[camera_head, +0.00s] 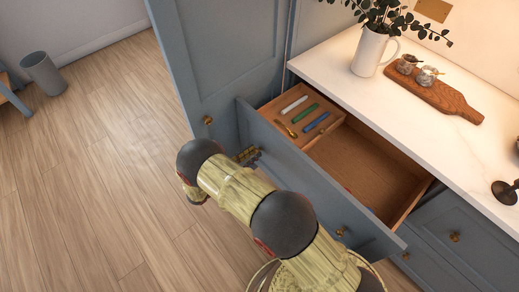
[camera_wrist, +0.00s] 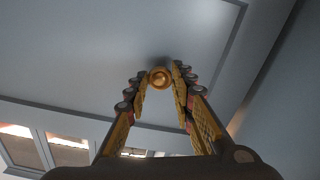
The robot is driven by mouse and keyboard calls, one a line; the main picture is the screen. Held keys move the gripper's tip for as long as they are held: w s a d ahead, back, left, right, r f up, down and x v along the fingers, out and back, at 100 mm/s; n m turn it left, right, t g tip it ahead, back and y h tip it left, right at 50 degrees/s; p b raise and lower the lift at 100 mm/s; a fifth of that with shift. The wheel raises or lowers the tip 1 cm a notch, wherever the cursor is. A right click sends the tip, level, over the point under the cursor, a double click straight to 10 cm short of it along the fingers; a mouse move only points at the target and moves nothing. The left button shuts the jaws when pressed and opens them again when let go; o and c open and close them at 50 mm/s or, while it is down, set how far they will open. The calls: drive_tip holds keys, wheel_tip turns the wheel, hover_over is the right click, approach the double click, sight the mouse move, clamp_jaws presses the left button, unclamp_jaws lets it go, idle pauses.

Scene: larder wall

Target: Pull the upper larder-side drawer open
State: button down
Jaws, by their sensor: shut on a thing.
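The upper larder-side drawer (camera_head: 310,185) stands pulled out beneath the white counter, its wooden inside showing. Its blue-grey front also fills much of the wrist view (camera_wrist: 110,55). My gripper (camera_head: 248,156) is at the left part of the drawer front, partly hidden behind my arm. In the wrist view my gripper (camera_wrist: 159,82) has its two fingers closed around a round brass knob (camera_wrist: 159,77) on that front. A second brass knob (camera_head: 340,231) shows on the right part of the front.
Several small coloured items lie in the drawer's wooden divider (camera_head: 318,138). A tall cabinet door (camera_head: 232,70) stands left of the drawer. A white jug (camera_head: 370,52) and a wooden board (camera_head: 440,96) are on the counter (camera_head: 335,68). A grey bin (camera_head: 43,73) stands far left; the wooden floor between is clear.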

drive_tip(key=shift+v, duration=0.95)
drive_tip(key=c, duration=1.5)
unclamp_jaws()
drive_tip(key=v, duration=1.2)
drive_tip(key=shift+f, duration=0.1)
